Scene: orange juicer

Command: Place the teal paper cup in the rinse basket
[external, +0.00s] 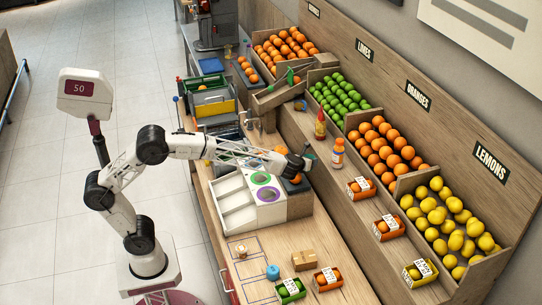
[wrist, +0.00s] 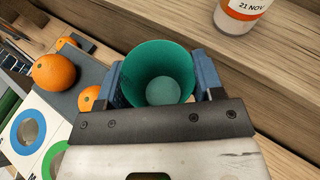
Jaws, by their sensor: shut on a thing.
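The teal paper cup (wrist: 158,60) is held upright between the two blue fingers of my gripper (wrist: 161,78) in the wrist view. I look down into its open mouth, and it looks empty. In the external view my gripper (external: 303,163) is at the right edge of the counter, beside the shelf step; the cup is too small to make out there. Green and yellow crates (external: 215,107) stand on the counter's far part. I cannot tell which container is the rinse basket.
Oranges (wrist: 54,71) lie on a dark tray left of the cup. A white panel (external: 262,185) with purple and green rings is below my arm. A bottle with an orange label (external: 338,153) stands close by on the shelf. Fruit bins line the right. The front counter has small crates.

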